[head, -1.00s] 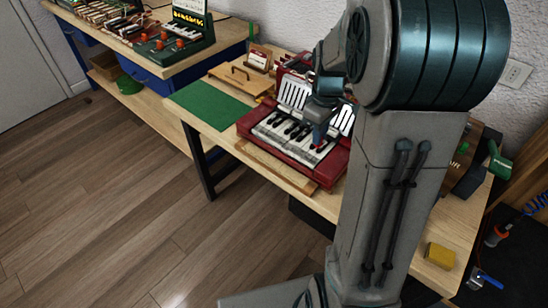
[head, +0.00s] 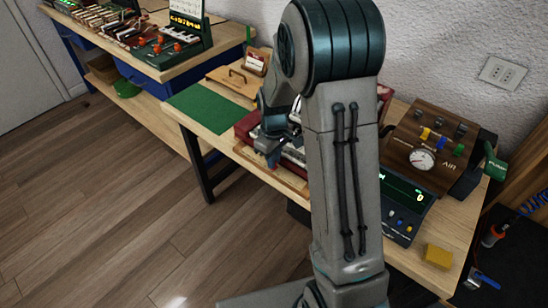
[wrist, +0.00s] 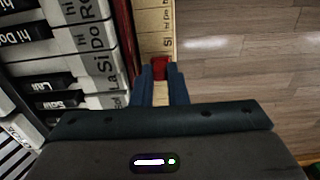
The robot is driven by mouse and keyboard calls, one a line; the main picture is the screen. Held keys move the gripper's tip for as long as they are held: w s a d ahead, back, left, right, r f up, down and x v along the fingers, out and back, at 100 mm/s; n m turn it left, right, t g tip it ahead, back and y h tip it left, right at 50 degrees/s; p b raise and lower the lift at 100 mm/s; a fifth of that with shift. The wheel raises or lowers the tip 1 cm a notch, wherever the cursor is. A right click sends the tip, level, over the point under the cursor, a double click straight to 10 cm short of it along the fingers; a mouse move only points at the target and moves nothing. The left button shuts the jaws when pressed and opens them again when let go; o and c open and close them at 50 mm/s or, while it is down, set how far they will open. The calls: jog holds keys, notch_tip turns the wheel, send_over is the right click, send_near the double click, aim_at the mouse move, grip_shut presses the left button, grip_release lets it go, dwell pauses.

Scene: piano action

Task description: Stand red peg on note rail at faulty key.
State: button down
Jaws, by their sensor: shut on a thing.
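The red peg (wrist: 160,67) is between my gripper's fingertips (wrist: 161,75) in the wrist view, and the gripper is shut on it. The peg is over the pale wooden note rail (wrist: 155,22), which has printed note names, near a "Si" label. I cannot tell whether the peg touches the rail. The white and black keys (wrist: 100,65), also labelled, run along the rail's left side. In the head view my gripper (head: 273,158) is at the front edge of the red keyboard case (head: 247,128), and my arm hides most of the keys. No key is visibly marked faulty.
A green mat (head: 210,106) lies left of the keyboard. A wooden panel with a gauge (head: 422,159), a dark display console (head: 400,205) and a yellow block (head: 438,256) are to the right. Open floor (wrist: 245,60) lies beyond the rail.

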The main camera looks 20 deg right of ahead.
jog(key=shift+f, duration=0.2)
jog(key=c, duration=1.7)
grip_release()
notch_tip(320, 180, up, 12)
jog(key=shift+s+r+m+t, duration=0.45)
jog(key=shift+s+r+m, duration=0.6)
jog(key=shift+s, duration=2.35)
jog(key=shift+s+r+m+t, duration=0.55)
jog(key=shift+s+m, duration=0.85)
jog(key=shift+s, duration=2.05)
jog(key=shift+s+r+m+t, duration=0.3)
jog(key=shift+s+r+m, duration=0.8)
jog(key=shift+s, duration=2.3)
